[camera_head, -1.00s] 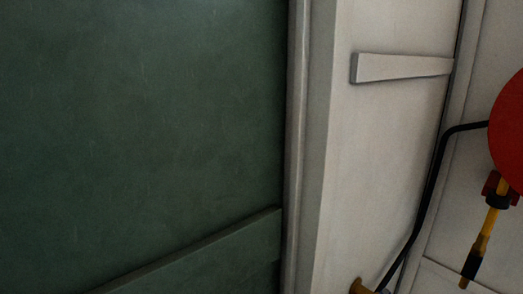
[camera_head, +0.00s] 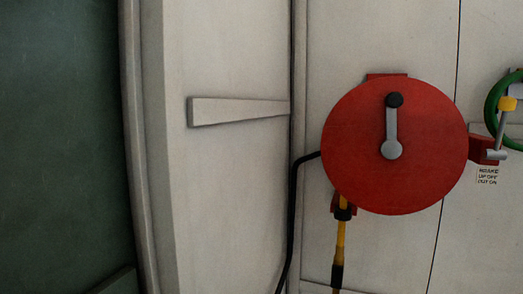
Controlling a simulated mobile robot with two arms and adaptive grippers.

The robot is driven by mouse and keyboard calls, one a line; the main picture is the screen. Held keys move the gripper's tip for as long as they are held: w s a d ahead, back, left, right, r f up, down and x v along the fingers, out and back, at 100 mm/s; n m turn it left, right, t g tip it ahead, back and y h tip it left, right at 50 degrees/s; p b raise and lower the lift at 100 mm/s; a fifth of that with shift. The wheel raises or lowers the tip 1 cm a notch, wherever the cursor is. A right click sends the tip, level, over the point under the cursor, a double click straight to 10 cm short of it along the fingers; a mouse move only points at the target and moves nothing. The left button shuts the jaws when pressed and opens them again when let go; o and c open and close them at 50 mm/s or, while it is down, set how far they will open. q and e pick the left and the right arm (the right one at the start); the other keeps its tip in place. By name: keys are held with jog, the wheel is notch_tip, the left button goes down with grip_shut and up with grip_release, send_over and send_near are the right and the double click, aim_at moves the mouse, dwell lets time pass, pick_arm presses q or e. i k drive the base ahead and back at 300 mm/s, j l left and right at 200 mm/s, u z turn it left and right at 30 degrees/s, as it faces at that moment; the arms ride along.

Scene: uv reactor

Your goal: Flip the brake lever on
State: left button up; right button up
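A large round red reel (camera_head: 430,160) is mounted on the pale wall right of centre, with a grey crank (camera_head: 391,128) ending in a black knob at the top. At its right edge is a red bracket (camera_head: 481,149) with a grey lever (camera_head: 501,132) that stands upright and ends in a yellow tip (camera_head: 507,104). A small white label (camera_head: 487,175) below it seems to read "BRAKE UP OFF OUT ON". Neither of my grippers is in view.
A green ring (camera_head: 491,112) is cut off by the right edge, behind the lever. A black hose (camera_head: 292,215) runs down left of the reel, and a yellow and black nozzle (camera_head: 340,243) hangs below it. A dark green panel (camera_head: 60,130) fills the left.

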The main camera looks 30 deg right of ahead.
aim_at(507, 104)
jog(key=z, duration=2.2)
jog(key=i+l, duration=0.15)
jog(key=l, duration=0.2)
jog(key=i+l, duration=0.15)
jog(key=l, duration=0.25)
jog(key=i+l, duration=0.15)
jog(key=l, duration=0.2)
jog(key=i+l, duration=0.15)
jog(key=l, duration=0.25)
jog(key=i+l, duration=0.15)
jog(key=l, duration=0.2)
jog(key=i+l, duration=0.15)
jog(key=l, duration=0.25)
